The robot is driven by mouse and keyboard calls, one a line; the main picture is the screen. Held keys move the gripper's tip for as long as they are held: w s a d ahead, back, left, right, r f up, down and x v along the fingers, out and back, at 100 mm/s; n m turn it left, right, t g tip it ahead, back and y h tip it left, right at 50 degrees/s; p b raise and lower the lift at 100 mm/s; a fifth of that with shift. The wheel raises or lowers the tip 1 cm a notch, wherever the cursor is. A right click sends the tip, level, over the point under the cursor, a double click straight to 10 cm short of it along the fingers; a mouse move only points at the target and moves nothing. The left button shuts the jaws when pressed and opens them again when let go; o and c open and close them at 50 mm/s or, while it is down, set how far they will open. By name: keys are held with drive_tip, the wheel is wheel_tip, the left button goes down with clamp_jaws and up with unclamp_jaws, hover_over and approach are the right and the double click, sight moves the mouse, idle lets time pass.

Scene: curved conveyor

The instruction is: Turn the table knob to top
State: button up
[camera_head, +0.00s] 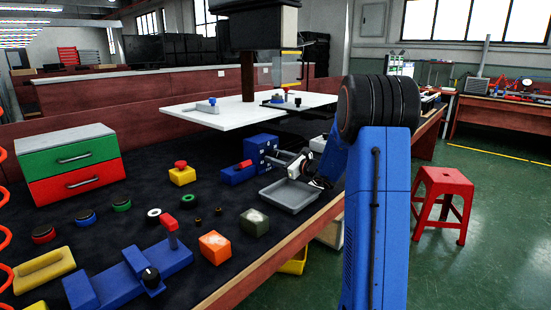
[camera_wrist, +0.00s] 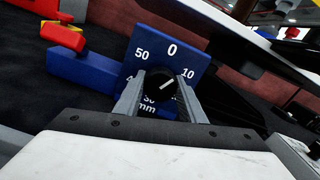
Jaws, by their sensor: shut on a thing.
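A black round knob (camera_wrist: 161,87) with a white pointer line sits on a blue dial plate (camera_wrist: 172,50) with white numbers. The 0 is at the top, 50 at upper left and 10 at right; the lower numbers are partly hidden. The pointer line slants up and to the right, toward the 10 side. My gripper (camera_wrist: 160,97) is shut on the knob, one finger on each side. In the head view the blue plate (camera_head: 258,148) stands at the table's far right part, with my gripper (camera_head: 277,161) at it; the knob itself is hidden there.
A grey tray (camera_head: 288,208) lies below my arm. A blue block with a red switch (camera_head: 240,170) stands left of the plate, with a yellow box with a red button (camera_head: 182,174) farther left. A white raised board (camera_head: 225,114) is behind. Several buttons and blocks lie in front.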

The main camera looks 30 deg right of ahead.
drive_tip(key=o, duration=1)
drive_tip(key=shift+o, duration=0.2)
drive_tip(key=v, duration=1.7)
drive_tip(key=shift+s+d, duration=0.1)
drive_tip(key=shift+s, duration=0.15)
